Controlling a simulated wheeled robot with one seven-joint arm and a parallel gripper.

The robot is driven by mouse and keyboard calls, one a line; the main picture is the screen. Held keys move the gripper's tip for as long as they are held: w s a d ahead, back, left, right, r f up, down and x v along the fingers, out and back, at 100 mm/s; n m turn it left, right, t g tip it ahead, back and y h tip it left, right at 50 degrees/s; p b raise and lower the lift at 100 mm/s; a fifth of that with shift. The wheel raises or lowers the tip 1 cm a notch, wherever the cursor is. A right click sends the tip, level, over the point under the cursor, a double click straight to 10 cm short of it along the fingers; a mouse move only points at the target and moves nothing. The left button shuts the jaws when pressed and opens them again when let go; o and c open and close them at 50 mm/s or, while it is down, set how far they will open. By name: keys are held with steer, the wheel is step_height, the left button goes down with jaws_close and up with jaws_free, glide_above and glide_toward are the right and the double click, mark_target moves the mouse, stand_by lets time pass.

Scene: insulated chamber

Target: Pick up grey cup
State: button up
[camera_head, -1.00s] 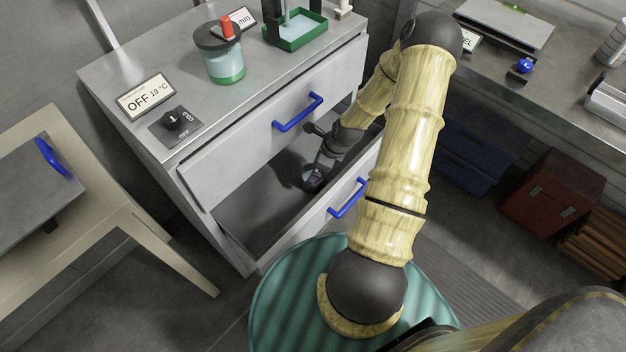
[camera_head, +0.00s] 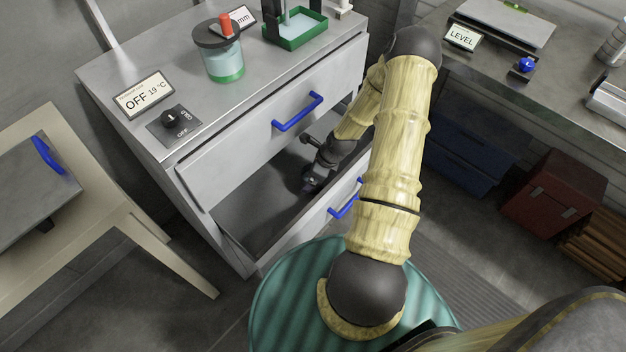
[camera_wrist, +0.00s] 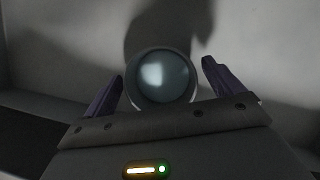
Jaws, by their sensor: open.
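The grey cup (camera_wrist: 162,78) is in the wrist view, seen from above, with a round rim and a pale, glossy inside. My gripper (camera_wrist: 161,85) is open, with one dark finger on each side of the cup. I cannot tell whether either finger touches it. In the head view my gripper (camera_head: 311,184) is down inside the open lower drawer (camera_head: 250,212), and the cup there is mostly hidden by the gripper.
The closed upper drawer front with a blue handle (camera_head: 298,112) is above the open drawer. The lower drawer's blue handle (camera_head: 345,199) is close to my arm. A lidded jar (camera_head: 222,58) and a green tray (camera_head: 296,38) stand on the cabinet top.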

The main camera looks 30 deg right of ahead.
steer(key=shift+c, duration=0.4)
steer(key=c, duration=1.1)
steer(key=shift+r, duration=0.2)
steer(key=shift+d+r+p, duration=0.15)
steer(key=shift+r+p, duration=0.2)
steer(key=shift+r, duration=1.25)
steer(key=w+d, duration=0.2)
steer(key=d, duration=0.3)
steer(key=w+d, duration=0.2)
steer(key=d, duration=0.4)
steer(key=w+d, duration=0.2)
steer(key=d, duration=0.3)
steer(key=shift+d, duration=0.3)
steer(key=shift+w, duration=0.1)
